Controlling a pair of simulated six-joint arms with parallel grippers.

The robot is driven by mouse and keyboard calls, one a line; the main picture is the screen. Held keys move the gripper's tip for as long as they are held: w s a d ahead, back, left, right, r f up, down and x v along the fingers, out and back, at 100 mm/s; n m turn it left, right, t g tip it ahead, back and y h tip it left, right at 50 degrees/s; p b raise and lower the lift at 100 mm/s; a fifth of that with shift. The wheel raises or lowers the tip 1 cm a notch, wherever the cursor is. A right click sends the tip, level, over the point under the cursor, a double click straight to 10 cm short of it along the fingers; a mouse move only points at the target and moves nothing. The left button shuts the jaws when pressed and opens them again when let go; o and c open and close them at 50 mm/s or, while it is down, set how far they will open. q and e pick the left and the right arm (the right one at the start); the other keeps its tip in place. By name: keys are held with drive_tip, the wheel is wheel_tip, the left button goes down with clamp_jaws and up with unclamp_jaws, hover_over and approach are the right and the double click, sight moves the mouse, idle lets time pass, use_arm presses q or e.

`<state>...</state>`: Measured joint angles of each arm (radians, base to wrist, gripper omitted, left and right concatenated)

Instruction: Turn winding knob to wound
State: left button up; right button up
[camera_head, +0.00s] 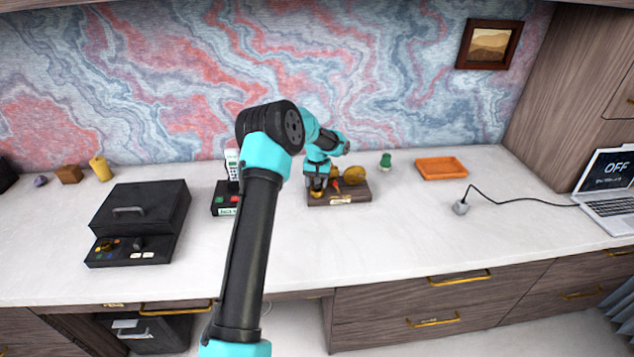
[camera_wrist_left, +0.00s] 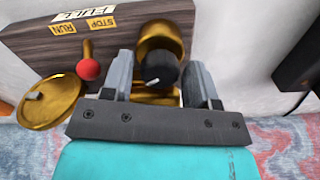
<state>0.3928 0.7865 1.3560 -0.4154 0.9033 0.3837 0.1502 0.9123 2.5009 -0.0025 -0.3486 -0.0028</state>
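The device is a dark wooden base (camera_head: 357,193) with brass parts, and it also shows in the left wrist view (camera_wrist_left: 130,50). The winding knob appears to be the black knob (camera_wrist_left: 160,68) at the end of a brass cylinder (camera_wrist_left: 158,40). A red-tipped lever (camera_wrist_left: 88,69) stands beside it, near yellow STOP and RUN labels (camera_wrist_left: 82,25). My left gripper (camera_wrist_left: 160,80) is open, with one finger on each side of the black knob; contact is unclear. In the head view the left gripper (camera_head: 317,185) is over the base's left end. My right gripper is not seen.
A brass disc (camera_wrist_left: 50,102) sits beside the lever. A phone on a dark base (camera_head: 226,197) stands left of the device. A green object (camera_head: 386,160) and an orange tray (camera_head: 441,168) are to the right. The front desktop is clear.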

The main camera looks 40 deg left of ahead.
use_arm(q)
drive_tip(key=shift+o, duration=0.6)
wheel_tip(320, 180, up, 17)
drive_tip(key=shift+r, duration=0.2)
idle(0.6)
